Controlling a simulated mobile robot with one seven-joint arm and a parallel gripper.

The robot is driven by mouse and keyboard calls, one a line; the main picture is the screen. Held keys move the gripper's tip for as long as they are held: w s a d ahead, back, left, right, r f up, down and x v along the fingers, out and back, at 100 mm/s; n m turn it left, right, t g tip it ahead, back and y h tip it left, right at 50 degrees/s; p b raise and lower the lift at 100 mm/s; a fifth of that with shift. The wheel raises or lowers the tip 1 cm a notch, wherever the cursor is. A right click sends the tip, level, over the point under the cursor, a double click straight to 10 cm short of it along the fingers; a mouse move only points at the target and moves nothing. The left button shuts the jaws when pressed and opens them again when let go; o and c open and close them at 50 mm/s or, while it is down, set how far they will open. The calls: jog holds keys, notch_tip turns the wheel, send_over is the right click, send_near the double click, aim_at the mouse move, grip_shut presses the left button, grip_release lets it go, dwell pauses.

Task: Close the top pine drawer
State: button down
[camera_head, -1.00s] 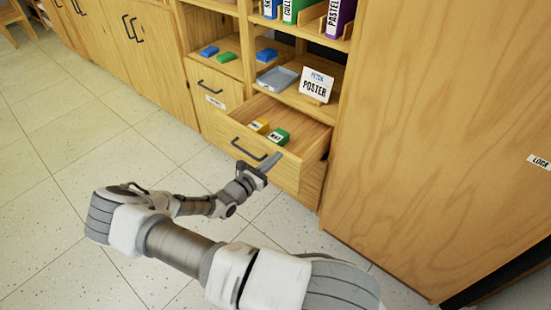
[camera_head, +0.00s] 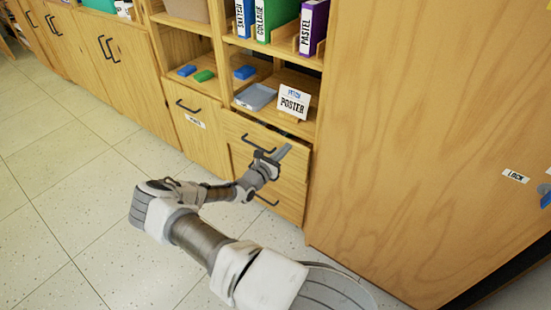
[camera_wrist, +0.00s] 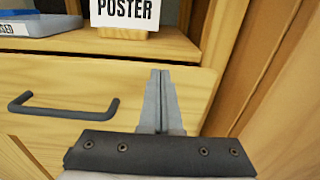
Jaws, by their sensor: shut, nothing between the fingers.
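The top pine drawer (camera_head: 292,141) is in the right column of the shelf unit, below the shelf with the poster card.
A poster card (camera_head: 293,101) and a grey tray (camera_head: 256,96) sit on the shelf above. A tall pine cabinet (camera_head: 400,130) stands close on the right. Another drawer (camera_head: 200,125) is on the left. The tiled floor (camera_head: 70,200) at left is clear.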

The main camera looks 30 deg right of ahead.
jog(key=x, duration=0.2)
jog(key=shift+w+d+r, duration=0.1)
jog(key=shift+w+d, duration=0.05)
jog(key=shift+d, duration=0.2)
jog(key=shift+w+d+r, duration=0.1)
